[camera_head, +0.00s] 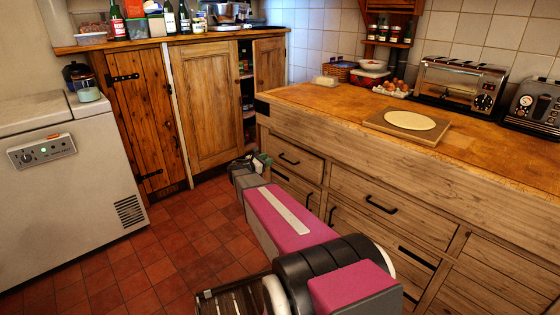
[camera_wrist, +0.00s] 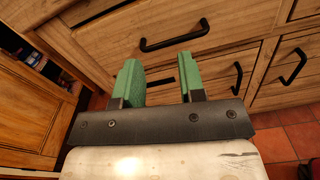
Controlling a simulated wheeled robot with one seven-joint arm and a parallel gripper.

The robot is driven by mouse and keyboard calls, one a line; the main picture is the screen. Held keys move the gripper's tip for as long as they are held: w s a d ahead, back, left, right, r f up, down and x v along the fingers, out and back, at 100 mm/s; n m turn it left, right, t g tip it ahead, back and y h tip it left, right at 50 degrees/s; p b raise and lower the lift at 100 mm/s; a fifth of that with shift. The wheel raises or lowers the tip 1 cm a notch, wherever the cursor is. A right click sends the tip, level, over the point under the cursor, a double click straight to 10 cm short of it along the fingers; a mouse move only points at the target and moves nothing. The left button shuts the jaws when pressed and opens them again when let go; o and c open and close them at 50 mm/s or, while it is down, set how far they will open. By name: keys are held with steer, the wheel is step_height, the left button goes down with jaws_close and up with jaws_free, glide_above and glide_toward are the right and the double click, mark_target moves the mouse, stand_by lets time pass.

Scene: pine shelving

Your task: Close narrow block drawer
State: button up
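The narrow block drawer (camera_head: 300,163) is at the left end of the wooden block unit, with a black bar handle (camera_head: 288,159). In the wrist view a drawer front, likely this one, spans the top with its black handle (camera_wrist: 175,37). I cannot tell from these views how far it stands out. My gripper (camera_head: 256,162) is in front of the unit's left end, just left of the drawer handle in the head view. In the wrist view its two green fingers (camera_wrist: 161,82) are apart with nothing between them, and the handle lies beyond their tips.
A wider drawer (camera_head: 382,207) is to the right, with more fronts below. The corner cabinet (camera_head: 206,105) has a door (camera_head: 269,67) standing ajar. A white chest freezer (camera_head: 68,160) is at the left. The red tiled floor (camera_head: 185,240) is clear.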

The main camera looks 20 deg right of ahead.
steer(key=w+d+f+m, duration=0.1)
steer(key=d+m, duration=0.3)
steer(key=m, duration=0.1)
steer(key=w+d+f+m+y, duration=0.1)
steer(key=d+f+m, duration=0.1)
steer(key=d+m, duration=0.2)
steer(key=w+d+f+m+y, duration=0.1)
steer(key=d+f+m, duration=0.1)
steer(key=d+m, duration=0.2)
steer(key=shift+w+d+m+g, duration=0.1)
steer(key=shift+m+g, duration=0.05)
steer(key=shift+m, duration=0.6)
steer(key=shift+d+m+g, duration=0.1)
steer(key=shift+m+g, duration=0.05)
steer(key=shift+m, duration=0.6)
